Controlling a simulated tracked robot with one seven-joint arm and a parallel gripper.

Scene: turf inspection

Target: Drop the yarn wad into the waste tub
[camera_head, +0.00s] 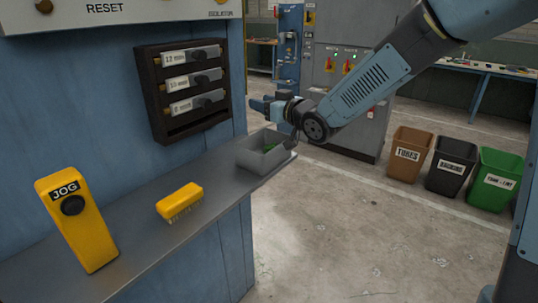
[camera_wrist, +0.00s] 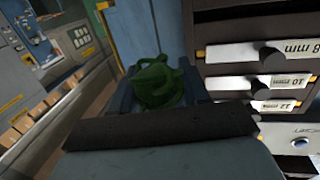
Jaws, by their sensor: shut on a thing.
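A dark green yarn wad (camera_wrist: 158,84) with loose loops sits between the jaws of my gripper (camera_wrist: 157,92) in the wrist view. My gripper is shut on it. In the head view my gripper (camera_head: 264,104) hangs in the air above the far end of the grey ledge, near the drawer rack, and the wad cannot be made out there. Three bins stand on the floor at right: a brown one marked TUBES (camera_head: 408,155), a black one (camera_head: 449,166) and a green one (camera_head: 496,180). The labels on the black and green bins are hard to read. My gripper is well left of all three.
A grey tray (camera_head: 252,160) with something green inside stands on the ledge (camera_head: 140,225) below my gripper. A yellow brush (camera_head: 180,200) and a yellow JOG box (camera_head: 75,225) are nearer. The drawer rack (camera_head: 186,90) is close left. Open floor lies before the bins.

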